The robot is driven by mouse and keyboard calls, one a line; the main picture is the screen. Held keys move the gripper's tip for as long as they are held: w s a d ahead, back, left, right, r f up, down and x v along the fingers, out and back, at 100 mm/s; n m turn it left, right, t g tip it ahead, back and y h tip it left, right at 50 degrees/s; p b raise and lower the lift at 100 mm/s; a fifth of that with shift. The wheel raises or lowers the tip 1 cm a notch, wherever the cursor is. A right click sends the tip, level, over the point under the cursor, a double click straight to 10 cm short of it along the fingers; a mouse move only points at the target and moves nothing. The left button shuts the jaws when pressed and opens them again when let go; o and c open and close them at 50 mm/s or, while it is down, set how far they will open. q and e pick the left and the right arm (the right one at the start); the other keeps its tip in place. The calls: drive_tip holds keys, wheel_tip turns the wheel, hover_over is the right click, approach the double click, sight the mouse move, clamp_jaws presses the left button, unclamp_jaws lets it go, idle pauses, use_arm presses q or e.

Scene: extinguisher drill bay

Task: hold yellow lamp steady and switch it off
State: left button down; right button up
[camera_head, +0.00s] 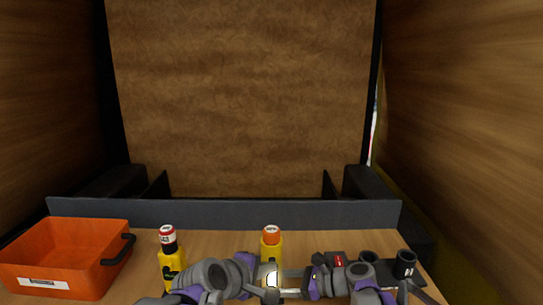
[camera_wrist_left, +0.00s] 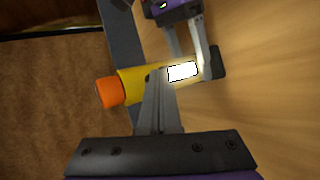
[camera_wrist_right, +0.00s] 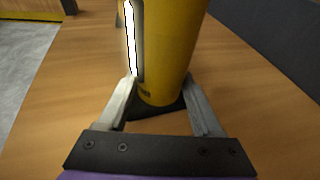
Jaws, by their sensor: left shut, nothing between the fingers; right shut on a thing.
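The yellow lamp (camera_head: 272,250) with an orange cap stands upright on the table in front of me. Its side panel (camera_head: 271,279) glows white, also in the left wrist view (camera_wrist_left: 182,72). My right gripper (camera_wrist_right: 163,92) is shut on the lamp's lower body, one finger on each side, just above its black base (camera_wrist_right: 155,109). My left gripper (camera_wrist_left: 158,76) is shut and empty, its fingertips over the lamp body (camera_wrist_left: 132,84) beside the lit panel. Whether the fingertips touch the lamp I cannot tell. They hide part of its side.
A second yellow object (camera_head: 171,264) with a black neck and red-and-white top stands left of the lamp. An orange bin (camera_head: 66,251) is at the far left. Black holders (camera_head: 406,265) and a small red-marked item (camera_head: 336,260) are at right. A dark ledge (camera_head: 220,213) runs behind.

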use_arm(q)
drive_tip(key=shift+s, duration=0.1)
idle(0.3)
drive_tip(key=shift+s, duration=0.35)
use_arm(e)
drive_tip(key=o, duration=1.3)
use_arm(q)
drive_tip(key=s, duration=0.6)
drive_tip(key=shift+d, duration=0.15)
